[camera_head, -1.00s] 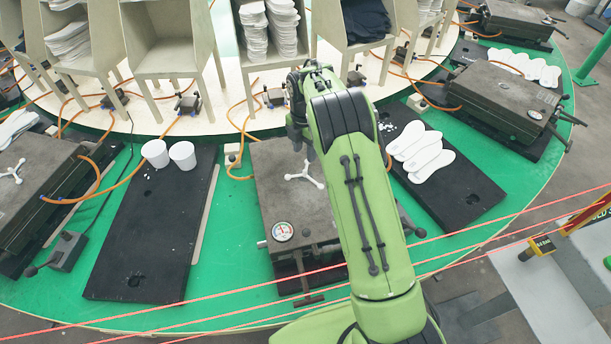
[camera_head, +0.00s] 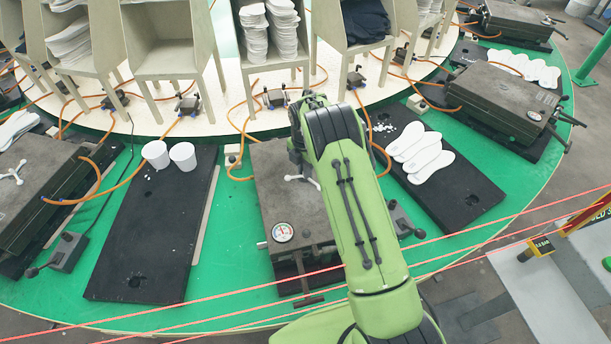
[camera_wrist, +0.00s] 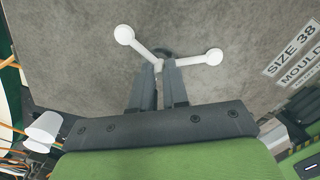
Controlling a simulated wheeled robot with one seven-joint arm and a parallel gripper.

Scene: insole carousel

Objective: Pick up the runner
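The runner, a white three-armed piece with round ends, lies on the dark grey mould in front of me. It shows in the wrist view (camera_wrist: 205,58) and partly in the head view (camera_head: 291,178), where my arm covers much of it. My gripper (camera_wrist: 159,68) has its two fingertips at the runner's hub, with two arms spreading beyond them. The third arm is hidden at the fingers. A narrow gap shows between the fingers, but I cannot tell whether they grip the runner.
White cups (camera_head: 182,156) stand on a black plate to the left. White insoles (camera_head: 418,150) lie on a black plate to the right. Another white runner (camera_head: 12,172) lies on the left mould. A gauge (camera_head: 282,232) sits on the middle mould's front. Orange hoses run behind.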

